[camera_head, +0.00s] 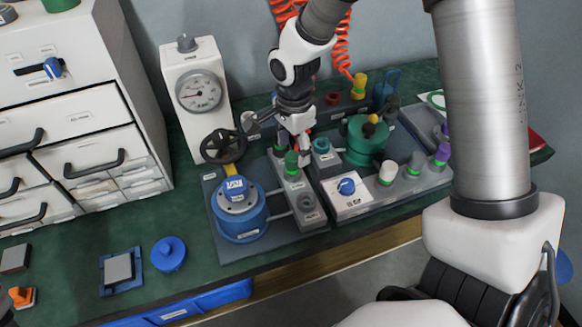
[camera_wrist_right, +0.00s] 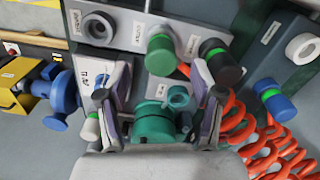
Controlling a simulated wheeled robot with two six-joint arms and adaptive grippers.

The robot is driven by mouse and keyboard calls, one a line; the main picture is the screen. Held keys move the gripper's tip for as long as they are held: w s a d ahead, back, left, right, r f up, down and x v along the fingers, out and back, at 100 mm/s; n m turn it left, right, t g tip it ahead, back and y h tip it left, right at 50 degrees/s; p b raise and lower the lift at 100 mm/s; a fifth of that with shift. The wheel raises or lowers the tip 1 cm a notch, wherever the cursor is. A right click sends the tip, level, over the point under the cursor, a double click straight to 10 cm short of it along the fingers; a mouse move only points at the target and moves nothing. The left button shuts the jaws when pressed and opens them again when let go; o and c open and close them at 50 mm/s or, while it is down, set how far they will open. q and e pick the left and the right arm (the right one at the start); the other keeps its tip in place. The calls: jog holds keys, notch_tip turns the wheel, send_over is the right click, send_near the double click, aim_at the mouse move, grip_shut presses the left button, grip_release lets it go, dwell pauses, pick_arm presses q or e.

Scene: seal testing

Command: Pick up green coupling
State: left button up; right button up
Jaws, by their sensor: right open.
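The green coupling (camera_head: 291,160) stands upright on a grey block with several fittings, in the middle of the bench. In the right wrist view it is the green cylinder with a bright green ring (camera_wrist_right: 161,55), on the grey plate in line with the gap between my fingers. My right gripper (camera_head: 293,149) is just above and behind the coupling, pointing down. Its two fingers are apart and empty in the wrist view (camera_wrist_right: 161,78). They do not appear to touch the coupling. I cannot see my left gripper.
A blue round fixture (camera_head: 239,215) stands left of the block. A handwheel (camera_head: 224,145) and a gauge box (camera_head: 198,95) are behind it. A white knob box (camera_head: 347,195) and white, grey and purple capped couplings are to the right. A coiled orange hose (camera_wrist_right: 273,145) runs beside the gripper.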

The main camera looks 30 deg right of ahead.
aim_at(293, 156)
notch_tip(293, 156, down, 5)
jog(key=shift+w+r+b, duration=0.1)
jog(key=shift+r+b, duration=0.05)
jog(key=shift+b, duration=0.35)
jog(key=shift+r, duration=0.1)
grip_shut()
